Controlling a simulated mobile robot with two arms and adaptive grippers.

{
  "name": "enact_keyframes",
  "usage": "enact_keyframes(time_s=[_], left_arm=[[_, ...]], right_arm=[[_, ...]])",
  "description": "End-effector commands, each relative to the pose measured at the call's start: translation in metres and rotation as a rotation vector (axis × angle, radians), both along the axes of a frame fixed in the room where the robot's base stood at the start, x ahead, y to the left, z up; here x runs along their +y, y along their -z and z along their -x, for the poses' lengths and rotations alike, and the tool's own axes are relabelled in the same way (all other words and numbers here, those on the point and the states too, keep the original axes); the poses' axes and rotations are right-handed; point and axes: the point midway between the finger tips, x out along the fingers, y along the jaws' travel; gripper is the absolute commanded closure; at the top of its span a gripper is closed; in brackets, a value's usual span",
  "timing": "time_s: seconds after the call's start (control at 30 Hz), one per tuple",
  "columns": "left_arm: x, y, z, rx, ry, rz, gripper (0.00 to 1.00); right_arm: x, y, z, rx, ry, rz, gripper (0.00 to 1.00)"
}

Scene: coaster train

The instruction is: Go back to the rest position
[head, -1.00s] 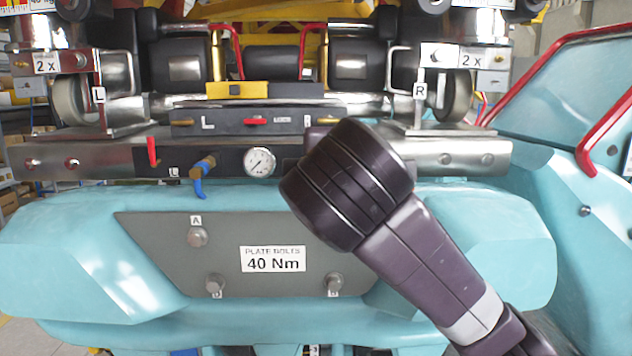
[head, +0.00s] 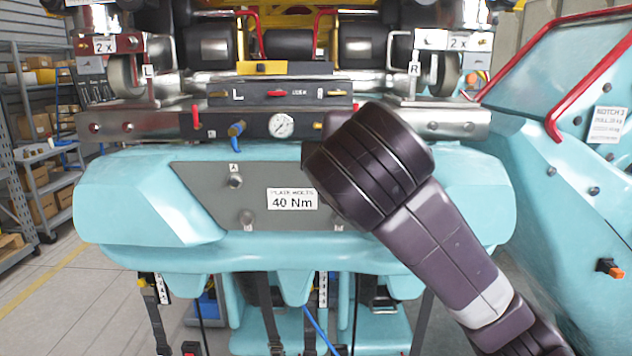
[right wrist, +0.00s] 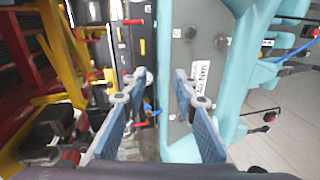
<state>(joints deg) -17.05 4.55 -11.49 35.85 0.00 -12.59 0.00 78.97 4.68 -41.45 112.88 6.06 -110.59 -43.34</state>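My right arm crosses the right middle of the head view, its dark rounded joint covering the right part of the grey plate (head: 205,193). In the right wrist view my right gripper (right wrist: 161,78) is open, its two blue-padded fingers apart with nothing between them. The teal coaster train (head: 130,205) fills the middle of the head view. The grey plate bears a "40 Nm" label (head: 292,199) and bolts. Above it are a pressure gauge (head: 281,125), a blue valve handle (head: 237,129) and a red lever (head: 193,121). My left gripper is not in view.
Shelves with boxes (head: 40,178) stand at the left. Open floor (head: 75,290) lies in front of them. A teal side body with a red rail (head: 590,85) stands close on the right. Straps (head: 268,310) hang under the train's front.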

Motion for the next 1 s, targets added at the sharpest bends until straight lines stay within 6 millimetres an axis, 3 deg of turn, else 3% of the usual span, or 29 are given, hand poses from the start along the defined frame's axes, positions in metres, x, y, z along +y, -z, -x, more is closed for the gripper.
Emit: enact_keyframes(time_s=[0.27,0.47,0.57,0.77,1.0], left_arm=[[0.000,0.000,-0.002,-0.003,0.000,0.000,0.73],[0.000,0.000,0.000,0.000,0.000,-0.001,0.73],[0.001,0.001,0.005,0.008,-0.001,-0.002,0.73],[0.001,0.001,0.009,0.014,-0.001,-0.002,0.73],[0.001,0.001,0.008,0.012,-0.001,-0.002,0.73]], right_arm=[[-0.004,0.053,-0.009,0.087,-0.004,-0.097,0.74],[-0.010,0.110,-0.012,0.181,0.002,-0.204,0.74],[-0.015,0.152,-0.011,0.249,0.017,-0.282,0.74],[-0.033,0.254,0.007,0.411,0.090,-0.479,0.74],[-0.061,0.369,0.055,0.586,0.241,-0.696,0.74]])
